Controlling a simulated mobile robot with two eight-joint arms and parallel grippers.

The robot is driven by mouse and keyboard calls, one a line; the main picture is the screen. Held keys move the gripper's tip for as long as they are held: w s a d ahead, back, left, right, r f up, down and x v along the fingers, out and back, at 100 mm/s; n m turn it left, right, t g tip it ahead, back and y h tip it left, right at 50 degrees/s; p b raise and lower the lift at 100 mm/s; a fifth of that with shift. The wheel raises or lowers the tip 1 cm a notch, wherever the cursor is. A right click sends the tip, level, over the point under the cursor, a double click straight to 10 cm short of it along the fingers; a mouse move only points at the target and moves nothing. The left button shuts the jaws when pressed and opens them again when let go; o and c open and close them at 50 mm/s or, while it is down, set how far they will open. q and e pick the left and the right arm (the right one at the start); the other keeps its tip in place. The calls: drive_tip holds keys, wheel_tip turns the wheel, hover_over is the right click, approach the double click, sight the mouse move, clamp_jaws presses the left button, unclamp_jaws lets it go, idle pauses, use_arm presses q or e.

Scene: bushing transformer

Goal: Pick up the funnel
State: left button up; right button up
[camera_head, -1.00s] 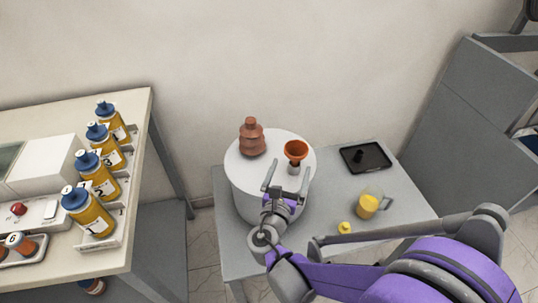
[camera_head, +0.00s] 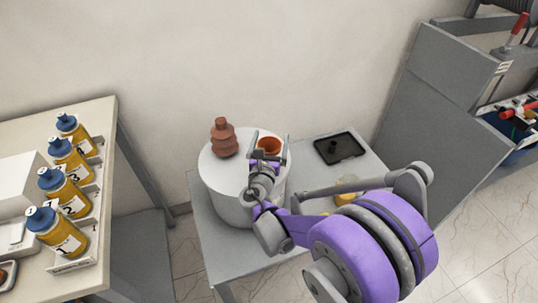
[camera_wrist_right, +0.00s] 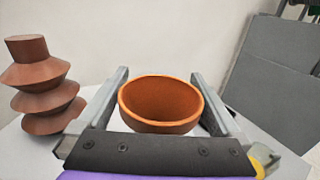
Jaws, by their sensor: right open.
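The orange funnel (camera_head: 270,145) stands on top of the white round drum (camera_head: 215,172). In the right wrist view the funnel's wide bowl (camera_wrist_right: 161,101) opens upward between my two fingers; its lower part is hidden behind the gripper body. My right gripper (camera_head: 270,141) is open, with one finger on each side of the funnel. It also shows in the right wrist view (camera_wrist_right: 160,90), with a gap visible beside the bowl, and it is not closed on it. My left gripper is not in view.
A brown ribbed bushing (camera_head: 223,138) stands on the drum left of the funnel. A black tray (camera_head: 341,147) lies on the grey table (camera_head: 375,170), and a yellow jug (camera_head: 347,184) is partly hidden by my arm. Several labelled bottles (camera_head: 62,229) stand on the left bench.

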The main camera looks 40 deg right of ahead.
drive_tip(key=c, duration=1.2)
